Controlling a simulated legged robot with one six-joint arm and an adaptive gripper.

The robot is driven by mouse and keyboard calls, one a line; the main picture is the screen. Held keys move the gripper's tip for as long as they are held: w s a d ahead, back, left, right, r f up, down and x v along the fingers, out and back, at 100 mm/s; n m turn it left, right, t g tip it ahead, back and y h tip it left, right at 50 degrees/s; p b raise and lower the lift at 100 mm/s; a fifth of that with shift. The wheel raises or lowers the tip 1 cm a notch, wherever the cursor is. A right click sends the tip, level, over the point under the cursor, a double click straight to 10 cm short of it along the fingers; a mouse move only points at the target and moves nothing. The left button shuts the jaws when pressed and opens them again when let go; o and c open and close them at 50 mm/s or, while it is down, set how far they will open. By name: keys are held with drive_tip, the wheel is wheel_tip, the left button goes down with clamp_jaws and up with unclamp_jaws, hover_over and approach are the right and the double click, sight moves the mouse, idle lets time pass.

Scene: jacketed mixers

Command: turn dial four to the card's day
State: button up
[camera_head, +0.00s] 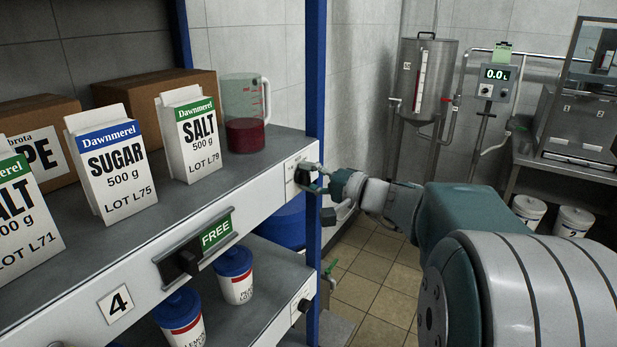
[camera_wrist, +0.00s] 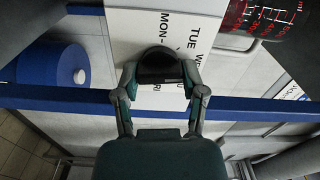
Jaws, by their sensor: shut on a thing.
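The dial (camera_head: 303,173), a dark round knob, is on a white plate at the right end of the shelf edge marked 4 (camera_head: 118,302). In the wrist view the black knob (camera_wrist: 160,62) stands before the white day plate (camera_wrist: 126,30), where MON, TUE, a cut-off W and a partly covered RI can be read. My gripper (camera_head: 318,180) is at the dial; in the wrist view its two fingers (camera_wrist: 159,78) are shut on the knob from both sides. The knob's pointer cannot be made out. I see no card with a readable day.
A FREE sign (camera_head: 216,233) and a black block (camera_head: 182,260) are on the same shelf edge. A blue post (camera_head: 315,90) rises close beside the dial. A jug of red liquid (camera_head: 245,115) stands above it. A lower shelf has another dial (camera_head: 303,305). Tiled floor (camera_head: 380,270) is open behind.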

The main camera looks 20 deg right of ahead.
drive_tip(key=m, duration=0.5)
drive_tip(key=shift+f+m, duration=0.2)
drive_tip(key=shift+m, duration=0.2)
drive_tip(key=m, duration=0.4)
drive_tip(key=shift+f+m, duration=0.2)
drive_tip(key=shift+m, duration=0.1)
drive_tip(key=shift+f, duration=0.1)
drive_tip(key=o, duration=1.1)
drive_tip(key=shift+o, duration=0.2)
drive_tip(key=shift+r, duration=0.2)
